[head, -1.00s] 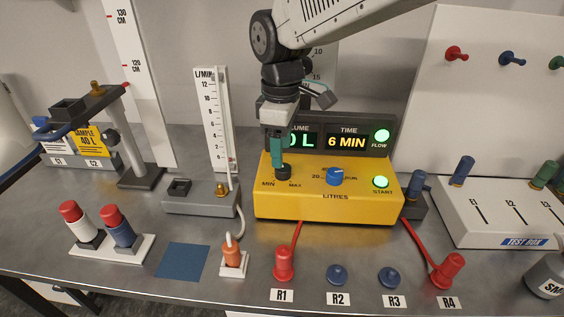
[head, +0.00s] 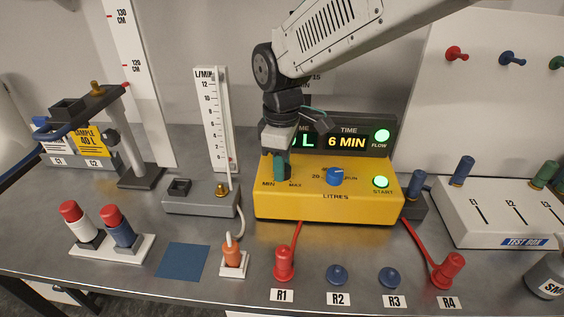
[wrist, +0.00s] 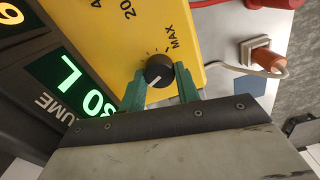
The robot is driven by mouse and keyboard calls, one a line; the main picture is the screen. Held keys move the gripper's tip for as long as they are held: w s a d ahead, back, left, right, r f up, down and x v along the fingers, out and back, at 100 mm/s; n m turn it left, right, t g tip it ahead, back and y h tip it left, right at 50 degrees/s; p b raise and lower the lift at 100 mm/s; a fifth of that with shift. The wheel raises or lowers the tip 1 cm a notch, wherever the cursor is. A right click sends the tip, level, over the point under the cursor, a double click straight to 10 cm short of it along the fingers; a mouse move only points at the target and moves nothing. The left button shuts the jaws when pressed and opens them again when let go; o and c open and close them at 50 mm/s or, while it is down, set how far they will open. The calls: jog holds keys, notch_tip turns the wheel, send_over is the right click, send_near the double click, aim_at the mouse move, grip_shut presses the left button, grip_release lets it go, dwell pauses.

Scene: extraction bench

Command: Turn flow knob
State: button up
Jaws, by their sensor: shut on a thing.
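The flow knob (wrist: 159,71) is a small black dial with a white pointer line on the yellow pump box (head: 330,204), between the MIN and MAX marks. My gripper (head: 281,172) is over the left part of the box, its green fingers down at the knob. In the wrist view my gripper (wrist: 160,86) has one finger on each side of the knob and is shut on it. In the head view the fingers hide most of the knob. The knob's white line points toward the lower left in the wrist view.
A blue litres knob (head: 335,176) and a lit green START button (head: 381,182) sit to the right on the box. The dark display (head: 345,142) stands close behind. A flow meter (head: 214,125) stands to the left, and an orange plug (head: 232,252) is in front.

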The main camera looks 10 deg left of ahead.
jog(key=m, duration=0.3)
jog(key=shift+m, duration=0.3)
jog(key=shift+w+m, duration=0.1)
jog(key=shift+m, duration=1.9)
jog(key=o, duration=1)
notch_tip(320, 180, up, 8)
jog(key=shift+f, duration=0.1)
